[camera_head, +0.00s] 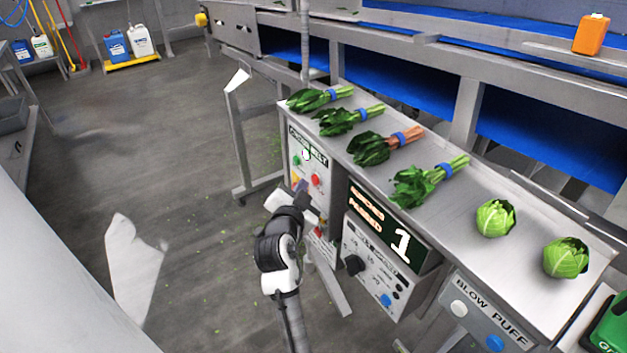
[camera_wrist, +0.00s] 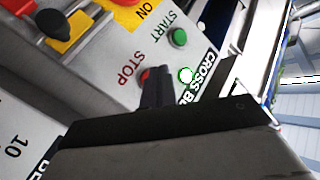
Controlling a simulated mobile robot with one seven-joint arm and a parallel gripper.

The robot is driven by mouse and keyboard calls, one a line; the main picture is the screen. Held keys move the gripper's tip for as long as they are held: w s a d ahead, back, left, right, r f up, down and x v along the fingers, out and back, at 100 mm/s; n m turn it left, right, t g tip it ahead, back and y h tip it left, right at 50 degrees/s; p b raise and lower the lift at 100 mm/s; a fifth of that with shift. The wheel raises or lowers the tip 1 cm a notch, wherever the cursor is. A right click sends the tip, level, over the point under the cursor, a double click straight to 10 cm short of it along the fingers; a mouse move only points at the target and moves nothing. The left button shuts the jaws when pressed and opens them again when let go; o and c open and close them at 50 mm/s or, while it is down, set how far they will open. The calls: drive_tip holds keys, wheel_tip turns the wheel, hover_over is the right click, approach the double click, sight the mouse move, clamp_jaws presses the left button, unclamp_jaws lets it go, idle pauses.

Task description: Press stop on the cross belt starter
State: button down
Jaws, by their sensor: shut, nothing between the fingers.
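The cross belt starter (camera_head: 299,147) is a light grey box on the front of the bench in the head view. The green start button (camera_wrist: 179,37) and a white lamp with a green ring (camera_wrist: 187,75) are close by. My gripper (camera_head: 303,187) is shut and empty, its tip just in front of the panel by the red button. I cannot tell whether it touches.
A yellow-and-red ON switch (camera_wrist: 125,12) is on the same panel. A box with a display reading 1 (camera_head: 401,243) and a BLOW PUFF box (camera_head: 484,318) stand to the right. Bunched greens and cabbages (camera_head: 496,218) lie on the bench above. The floor at left is open.

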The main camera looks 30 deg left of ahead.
drive_tip(key=shift+w+d, duration=0.15)
drive_tip(key=shift+w, duration=0.2)
drive_tip(key=shift+w+d, duration=0.15)
drive_tip(key=shift+w, duration=0.3)
idle(0.8)
drive_tip(key=shift+s+a+b, duration=0.3)
drive_tip(key=shift+s+b, duration=0.15)
drive_tip(key=shift+s, duration=0.35)
drive_tip(key=s, duration=0.1)
drive_tip(key=s+a+b, duration=0.1)
drive_tip(key=s, duration=0.1)
drive_tip(key=s+a, duration=0.1)
drive_tip(key=shift+s, duration=0.35)
idle(0.6)
